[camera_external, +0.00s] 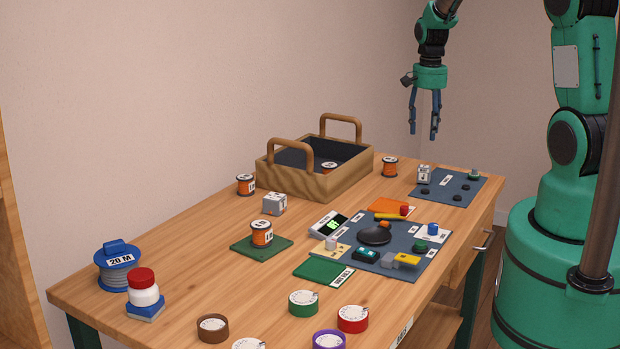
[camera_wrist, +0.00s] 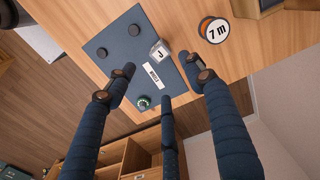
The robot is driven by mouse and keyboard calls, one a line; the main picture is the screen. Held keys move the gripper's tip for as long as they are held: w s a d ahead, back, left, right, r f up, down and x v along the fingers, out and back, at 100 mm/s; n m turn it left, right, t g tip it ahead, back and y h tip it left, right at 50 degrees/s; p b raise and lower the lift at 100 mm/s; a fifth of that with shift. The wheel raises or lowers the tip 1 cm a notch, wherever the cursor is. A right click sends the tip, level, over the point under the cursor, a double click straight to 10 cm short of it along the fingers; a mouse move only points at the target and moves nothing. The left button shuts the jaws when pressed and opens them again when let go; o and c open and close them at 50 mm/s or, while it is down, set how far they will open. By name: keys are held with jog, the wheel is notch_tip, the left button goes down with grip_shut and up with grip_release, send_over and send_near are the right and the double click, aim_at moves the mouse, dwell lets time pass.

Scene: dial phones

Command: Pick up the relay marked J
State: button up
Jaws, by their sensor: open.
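The relay marked J (camera_wrist: 160,53) is a small clear-and-grey block with a white label on top. It sits at the edge of a dark blue mat (camera_wrist: 142,37), near a white label strip. In the external view the relay (camera_external: 424,174) stands on the mat (camera_external: 446,195) at the table's far right end. My gripper (camera_external: 423,132) hangs above that end of the table, fingers pointing down, open and empty. In the wrist view my gripper (camera_wrist: 163,82) has its fingers spread, with the relay beyond the fingertips and not touched.
An orange spool marked 7 m (camera_wrist: 213,30) stands beside the mat. Dark knobs (camera_wrist: 129,69) and a green-based dial (camera_wrist: 143,102) are on the mat. A handled wooden tray (camera_external: 325,187) is left of it. A similar block (camera_external: 274,204) stands farther left.

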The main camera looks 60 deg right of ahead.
aim_at(424, 166)
jog(key=shift+f+b, duration=0.65)
jog(key=shift+f, duration=3.65)
jog(key=shift+f, duration=0.15)
jog(key=shift+f+b, duration=0.7)
jog(key=shift+f, duration=1.75)
grip_shut()
jog(key=shift+w+r, duration=0.1)
jog(key=shift+r, duration=0.05)
